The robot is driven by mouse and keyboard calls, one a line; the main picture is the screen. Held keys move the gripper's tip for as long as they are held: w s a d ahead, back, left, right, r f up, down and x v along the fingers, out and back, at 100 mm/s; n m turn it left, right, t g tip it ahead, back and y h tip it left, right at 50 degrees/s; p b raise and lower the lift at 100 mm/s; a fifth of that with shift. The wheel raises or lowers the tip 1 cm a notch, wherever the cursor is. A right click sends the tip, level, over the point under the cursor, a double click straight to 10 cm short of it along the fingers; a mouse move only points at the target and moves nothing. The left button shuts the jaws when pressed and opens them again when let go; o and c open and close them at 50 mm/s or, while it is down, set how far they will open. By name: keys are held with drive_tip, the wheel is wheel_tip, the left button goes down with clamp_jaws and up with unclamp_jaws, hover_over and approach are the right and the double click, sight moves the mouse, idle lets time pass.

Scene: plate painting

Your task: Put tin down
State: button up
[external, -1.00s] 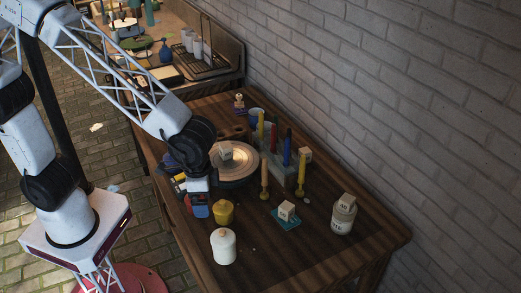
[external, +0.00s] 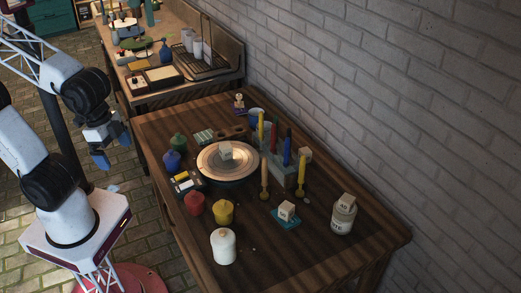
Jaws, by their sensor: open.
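The red one stands left of the yellow one, near the table's left edge. My gripper (external: 111,153) is open, with blue fingertips, and looks empty. It hangs left of the table in the picture, apart from all the tins.
The table's front right (external: 300,255) is clear.

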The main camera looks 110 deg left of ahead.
drive_tip(key=shift+m, duration=0.3)
drive_tip(key=shift+s, duration=2.05)
